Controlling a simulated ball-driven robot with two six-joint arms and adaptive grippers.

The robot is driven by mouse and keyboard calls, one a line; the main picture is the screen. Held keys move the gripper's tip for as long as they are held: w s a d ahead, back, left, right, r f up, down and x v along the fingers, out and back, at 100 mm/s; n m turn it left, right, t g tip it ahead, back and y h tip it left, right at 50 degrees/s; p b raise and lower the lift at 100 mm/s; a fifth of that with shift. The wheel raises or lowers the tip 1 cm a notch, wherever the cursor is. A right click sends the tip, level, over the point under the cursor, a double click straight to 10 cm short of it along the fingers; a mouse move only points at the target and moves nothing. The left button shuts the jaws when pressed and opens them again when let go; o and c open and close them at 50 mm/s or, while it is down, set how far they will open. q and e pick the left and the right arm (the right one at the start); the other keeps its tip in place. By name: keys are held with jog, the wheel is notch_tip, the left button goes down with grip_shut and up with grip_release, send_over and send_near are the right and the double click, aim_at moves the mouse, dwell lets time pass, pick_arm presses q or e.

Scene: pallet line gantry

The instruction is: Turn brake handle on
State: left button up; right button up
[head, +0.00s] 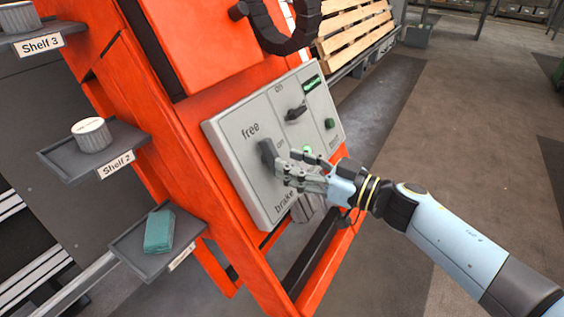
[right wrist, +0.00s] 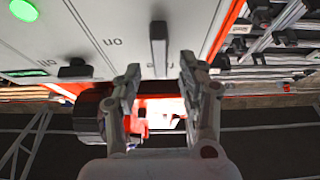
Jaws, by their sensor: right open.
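The brake handle (head: 266,151) is a dark upright bar on the left part of the grey control panel (head: 238,167), between the words "free" and "brake". My right gripper (head: 277,167) is open at the handle, and its fingers partly cover the lower end. In the right wrist view the handle (right wrist: 158,48) stands out from the panel face, just ahead of the gap between the two open fingers (right wrist: 160,72). The picture does not settle whether a finger touches it. The word "on" shows upside down beside it. My left gripper is not in view.
The panel also carries a smaller black knob (head: 296,112), a green button (head: 330,123) and a green display (head: 311,84). The panel sits on an orange frame (head: 203,190). Small shelves with a tin (head: 91,136) and a teal box (head: 159,231) stand left.

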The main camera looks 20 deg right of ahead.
aim_at(273, 158)
jog(key=x, duration=0.2)
jog(key=shift+w+a, duration=0.25)
jog(key=shift+w, duration=0.05)
jog(key=shift+w+a, duration=0.1)
jog(key=shift+c, duration=0.6)
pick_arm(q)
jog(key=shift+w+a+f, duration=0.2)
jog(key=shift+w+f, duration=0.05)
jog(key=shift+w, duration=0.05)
pick_arm(e)
grip_shut()
